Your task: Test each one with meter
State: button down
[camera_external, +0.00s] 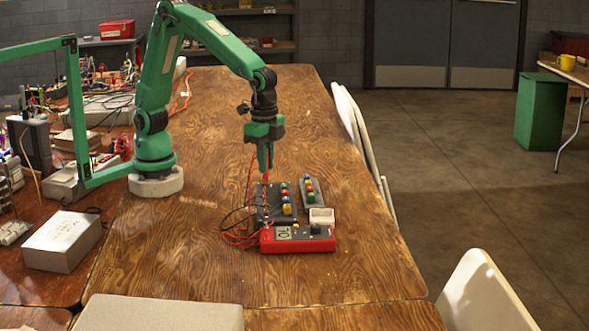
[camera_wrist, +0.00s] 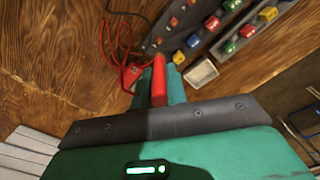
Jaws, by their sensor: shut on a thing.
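A red meter (camera_external: 318,245) with a grey display and a dark dial lies on the wooden table; its reading is too small to be sure of. Behind it, a dark rack (camera_external: 262,214) and a grey rack (camera_external: 318,199) hold several small coloured pieces in red, green, blue and yellow. Both racks show in the wrist view, the near one (camera_wrist: 160,38) and the far one (camera_wrist: 229,34). My gripper (camera_external: 266,168) points down above the dark rack, shut on a red probe (camera_wrist: 159,90). The probe's tip is hard to make out.
A small white tray (camera_external: 321,215) sits between the grey rack and the meter. Red and black leads (camera_external: 238,234) loop left of the meter. A white box (camera_external: 62,243) stands far left. The table's right side is clear, with chairs (camera_external: 355,125) along its edge.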

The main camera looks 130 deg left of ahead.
aim_at(266, 179)
jog(key=shift+f, duration=0.15)
jog(key=shift+f, duration=2.85)
jog(key=shift+f, duration=0.9)
dwell(1.1)
jog(key=c, duration=1.3)
grip_release()
jog(key=shift+o, duration=0.3)
jog(key=shift+o, duration=1.1)
jog(key=shift+r, duration=0.15)
jog(key=shift+r, duration=3.6)
